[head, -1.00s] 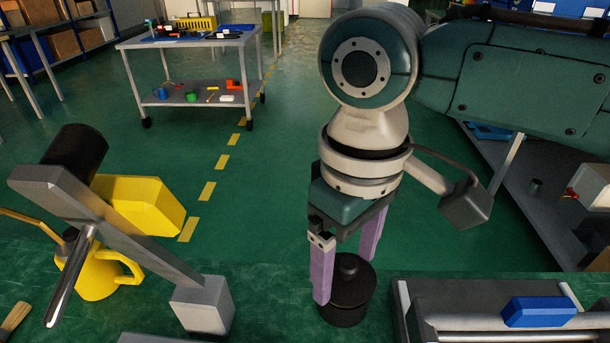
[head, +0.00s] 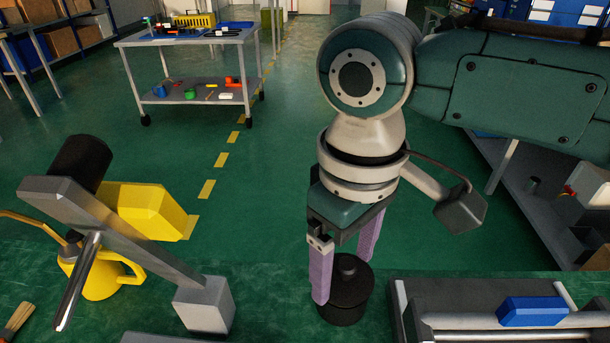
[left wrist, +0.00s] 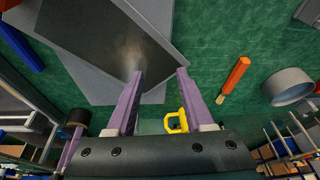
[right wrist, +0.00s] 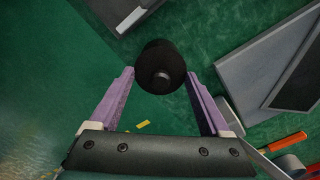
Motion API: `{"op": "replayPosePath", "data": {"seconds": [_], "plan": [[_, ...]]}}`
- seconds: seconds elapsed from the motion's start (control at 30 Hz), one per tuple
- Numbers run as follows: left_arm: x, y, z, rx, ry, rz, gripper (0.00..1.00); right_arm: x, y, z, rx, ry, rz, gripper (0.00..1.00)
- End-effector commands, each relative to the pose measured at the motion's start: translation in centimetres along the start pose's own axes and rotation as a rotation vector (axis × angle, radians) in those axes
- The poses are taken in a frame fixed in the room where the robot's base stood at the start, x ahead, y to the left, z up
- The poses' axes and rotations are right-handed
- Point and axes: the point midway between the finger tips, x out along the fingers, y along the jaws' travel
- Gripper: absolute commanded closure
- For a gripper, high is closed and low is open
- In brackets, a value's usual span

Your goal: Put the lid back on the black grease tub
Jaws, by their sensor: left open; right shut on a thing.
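The black grease tub (head: 341,313) stands on the green bench top at the front middle in the head view. The black lid (head: 352,287) with its round knob (head: 347,265) is at the tub's top. I cannot tell whether it is fully seated. My right gripper (head: 343,279) points down with its purple fingers on either side of the lid, shut on it. The right wrist view shows the lid's knob (right wrist: 161,76) between the fingers; the lid hides most of the tub. My left gripper (left wrist: 160,75) is open and empty, seen only in the left wrist view.
A grey lever (head: 120,225) and a yellow can (head: 97,280) stand left of the tub. A grey fixture with a blue block (head: 533,311) lies to the right. The left wrist view shows an orange-handled brush (left wrist: 235,75) and a grey ring (left wrist: 288,85).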

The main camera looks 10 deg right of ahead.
Motion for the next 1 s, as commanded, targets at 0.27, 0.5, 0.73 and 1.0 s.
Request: {"op": "replayPosePath", "data": {"seconds": [0.27, 0.5, 0.73, 1.0], "plan": [[-0.09, 0.04, -0.05, -0.002, 0.000, 0.001, 0.48, -0.02, 0.00, 0.00, 0.000, 0.000, 0.000, 0.71], [-0.52, 0.00, -0.18, -0.001, 0.000, 0.000, 0.48, 0.16, 0.04, -0.02, 0.001, 0.000, 0.001, 0.71], [-0.51, -0.16, -0.14, 0.005, -0.001, -0.004, 0.48, 0.30, 0.02, -0.02, 0.000, 0.001, 0.001, 0.71], [-0.52, -0.24, -0.13, 0.008, -0.001, -0.007, 0.48, 0.28, 0.02, -0.02, 0.000, 0.000, 0.000, 0.71]]}}
